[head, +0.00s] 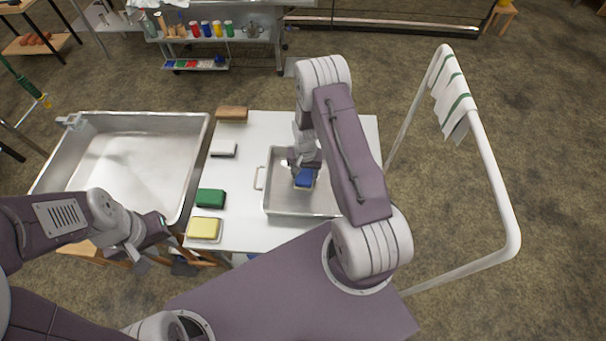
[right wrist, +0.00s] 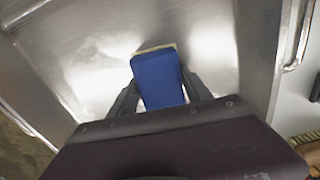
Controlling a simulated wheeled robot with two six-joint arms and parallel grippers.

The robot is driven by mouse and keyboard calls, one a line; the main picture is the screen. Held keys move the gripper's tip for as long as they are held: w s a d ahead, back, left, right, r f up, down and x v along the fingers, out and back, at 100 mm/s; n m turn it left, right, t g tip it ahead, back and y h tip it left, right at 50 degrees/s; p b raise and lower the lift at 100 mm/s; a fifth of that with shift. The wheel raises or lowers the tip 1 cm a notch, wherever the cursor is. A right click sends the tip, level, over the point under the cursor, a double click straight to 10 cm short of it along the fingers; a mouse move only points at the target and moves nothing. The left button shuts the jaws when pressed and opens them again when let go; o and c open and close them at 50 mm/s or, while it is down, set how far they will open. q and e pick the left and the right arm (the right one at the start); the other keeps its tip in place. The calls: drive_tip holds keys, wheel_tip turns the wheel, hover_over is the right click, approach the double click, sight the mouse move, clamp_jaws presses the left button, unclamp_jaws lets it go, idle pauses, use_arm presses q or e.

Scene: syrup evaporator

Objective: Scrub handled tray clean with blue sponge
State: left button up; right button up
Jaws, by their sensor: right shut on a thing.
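The handled tray (head: 276,201) is a shallow metal pan on the white table, with a bar handle on its left end in the head view. The tray floor (right wrist: 92,60) fills much of the right wrist view and looks shiny. My right gripper (head: 304,167) is shut on the blue sponge (head: 304,178), inside the tray. The sponge (right wrist: 158,80) has a blue body and a pale edge. Whether it touches the tray floor is hard to tell. My left gripper (head: 160,256) hangs in front of the large basin, its fingers apart and empty.
Left of the tray on the table (head: 240,227) lie a yellow sponge (head: 204,228), a green sponge (head: 210,197), a white-topped block (head: 223,150) and a brown block (head: 232,113). A large metal basin (head: 195,150) stands at left. A white rail (head: 486,160) with a striped cloth (head: 452,98) stands at right.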

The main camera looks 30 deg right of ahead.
drive_tip(key=shift+s+d+r+p, duration=0.1)
drive_tip(key=shift+d+r+p, duration=0.05)
drive_tip(key=shift+r+p, duration=0.3)
drive_tip(key=shift+s+d+r+p, duration=0.1)
drive_tip(key=shift+d+r+p, duration=0.1)
drive_tip(key=shift+r, duration=0.3)
drive_tip(key=shift+w+a+r+p, duration=0.2)
drive_tip(key=shift+r+p, duration=0.1)
drive_tip(key=shift+r, duration=0.2)
drive_tip(key=shift+w+a+r+p, duration=0.1)
drive_tip(key=shift+a+r+p, duration=0.15)
drive_tip(key=shift+r, duration=0.6)
drive_tip(key=shift+s+d+r+p, duration=0.1)
drive_tip(key=shift+r+p, duration=0.45)
drive_tip(key=shift+r, duration=0.05)
drive_tip(key=shift+s+d+r+p, duration=0.1)
drive_tip(key=shift+r+p, duration=0.75)
drive_tip(key=shift+r, duration=0.1)
drive_tip(key=shift+w+a+r, duration=0.1)
drive_tip(key=shift+a+r, duration=0.05)
drive_tip(key=shift+r, duration=0.2)
drive_tip(key=shift+f, duration=0.1)
